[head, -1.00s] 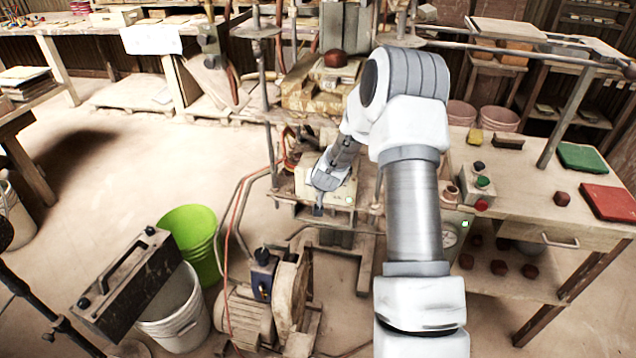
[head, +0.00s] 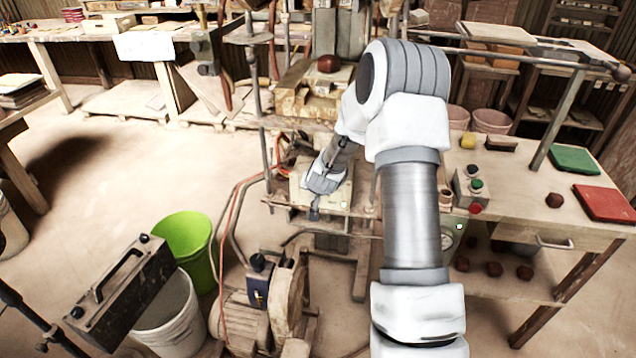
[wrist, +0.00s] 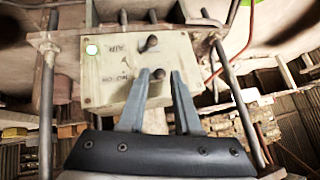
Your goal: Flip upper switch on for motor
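A pale switch panel (wrist: 120,70) fills the upper middle of the wrist view, its lettering upside down. It has two dark toggle switches. One switch (wrist: 150,43) is higher in the picture, by lettering like "AIR". The other switch (wrist: 157,76) is lower, by blurred lettering. My gripper (wrist: 160,74) is open, and its fingertips appear on either side of this lower switch; I cannot tell whether they touch it. In the head view my gripper (head: 315,213) is at the panel (head: 335,192); the switches are hidden.
A dusty motor (head: 245,315) stands on the floor below the panel, with hoses beside it. A green bucket (head: 185,240) and a white bucket (head: 170,325) are to the left. A table (head: 525,195) with a button box (head: 468,188) is to the right.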

